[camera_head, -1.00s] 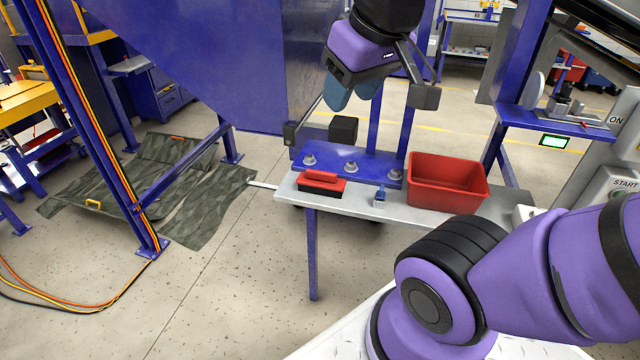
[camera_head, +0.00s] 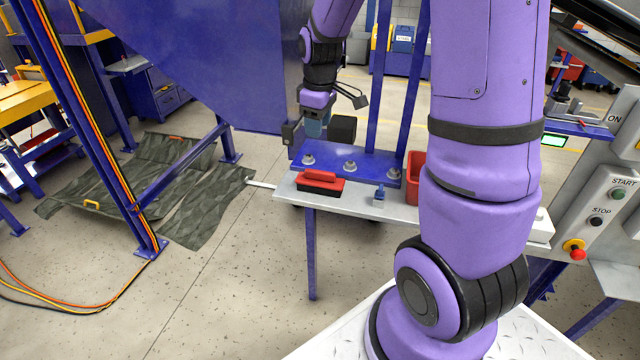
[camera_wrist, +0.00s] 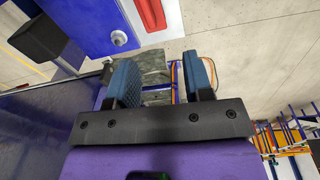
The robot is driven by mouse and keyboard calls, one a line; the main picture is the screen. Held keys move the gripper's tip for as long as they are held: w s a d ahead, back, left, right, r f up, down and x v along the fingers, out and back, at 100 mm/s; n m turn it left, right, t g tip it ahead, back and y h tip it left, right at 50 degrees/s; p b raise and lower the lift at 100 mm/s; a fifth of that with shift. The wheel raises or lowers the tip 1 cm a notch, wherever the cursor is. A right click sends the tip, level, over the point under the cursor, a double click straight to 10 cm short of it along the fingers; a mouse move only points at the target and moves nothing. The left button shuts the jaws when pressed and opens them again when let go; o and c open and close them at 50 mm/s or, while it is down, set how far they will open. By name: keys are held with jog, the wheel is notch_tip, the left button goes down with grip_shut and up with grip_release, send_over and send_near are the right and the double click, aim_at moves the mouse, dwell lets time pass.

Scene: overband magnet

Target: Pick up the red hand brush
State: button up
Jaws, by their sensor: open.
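The red hand brush (camera_head: 320,181) has a red top over a black base and lies near the left end of the grey bench (camera_head: 348,203). It also shows in the wrist view as a red piece (camera_wrist: 152,14) at the top edge, partly cut off. My gripper (camera_head: 313,128) is above and behind the brush, over the far side of the blue bolted plate. In the wrist view its two blue fingers (camera_wrist: 163,80) stand apart with nothing between them.
The blue plate (camera_head: 340,160) with large bolts lies behind the brush. A small blue object (camera_head: 379,194) is right of the brush. A red bin (camera_head: 415,172) is partly hidden by my arm. A black block (camera_head: 342,129) is beside my gripper. A blue post (camera_head: 312,255) stands below.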

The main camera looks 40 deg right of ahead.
jog(key=n, duration=0.1)
send_over(320, 171)
notch_tip(320, 171, down, 6)
jog(key=f, duration=0.1)
jog(key=shift+g, duration=0.4)
jog(key=f, duration=0.5)
jog(key=shift+s+d, duration=0.1)
jog(key=shift+s, duration=0.1)
jog(key=shift+w+f, duration=0.2)
jog(key=shift+f, duration=2.55)
grip_shut()
